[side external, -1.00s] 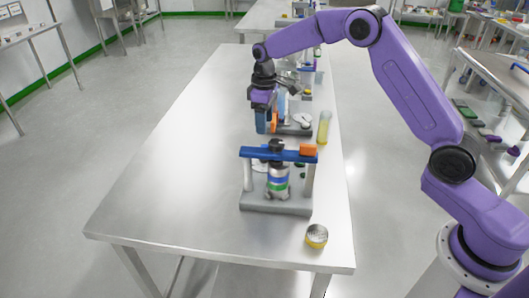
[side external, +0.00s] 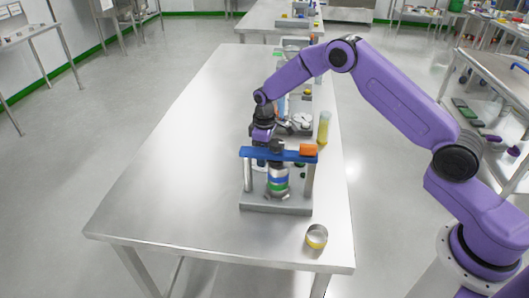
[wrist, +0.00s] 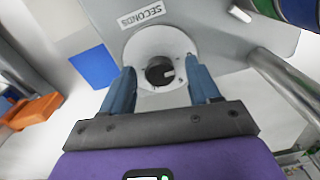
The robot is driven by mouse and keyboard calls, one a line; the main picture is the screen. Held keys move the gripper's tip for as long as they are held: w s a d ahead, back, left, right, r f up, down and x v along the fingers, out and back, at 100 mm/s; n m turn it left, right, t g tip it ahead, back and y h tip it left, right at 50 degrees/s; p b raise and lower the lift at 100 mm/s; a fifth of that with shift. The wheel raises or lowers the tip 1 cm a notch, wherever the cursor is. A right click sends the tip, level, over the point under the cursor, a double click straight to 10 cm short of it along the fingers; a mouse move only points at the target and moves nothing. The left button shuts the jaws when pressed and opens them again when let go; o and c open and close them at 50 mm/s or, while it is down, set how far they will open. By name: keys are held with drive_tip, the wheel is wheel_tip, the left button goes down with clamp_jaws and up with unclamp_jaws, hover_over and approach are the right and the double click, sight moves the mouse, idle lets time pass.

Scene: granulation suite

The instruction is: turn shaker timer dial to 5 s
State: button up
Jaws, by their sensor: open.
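The timer dial (wrist: 160,70) is a dark round knob on a white disc (wrist: 147,42) with small marks around it. A label reading SECONDS (wrist: 141,15) is beside the disc. My gripper (wrist: 163,82) is open, with its two blue-grey fingers on either side of the dial in the wrist view; contact cannot be told. The shaker (side external: 275,204) has a grey base, two posts, a blue crossbar (side external: 262,153) and an orange block (side external: 308,149). A banded cylinder (side external: 278,182) stands under the bar. In the side view my gripper is behind the crossbar, mostly hidden, and the dial is hidden.
A round yellow-sided tin (side external: 316,237) stands on the steel table (side external: 150,190) in front of the shaker. A tube of yellow liquid (side external: 323,128) and another grey-based device (side external: 299,125) stand behind it. The left side of the table is clear.

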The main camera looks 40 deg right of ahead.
drive_tip(key=c, duration=1)
drive_tip(key=shift+c, duration=0.2)
drive_tip(key=shift+m, duration=0.3)
drive_tip(key=m, duration=1.1)
drive_tip(key=shift+a, duration=0.1)
drive_tip(key=o, duration=1)
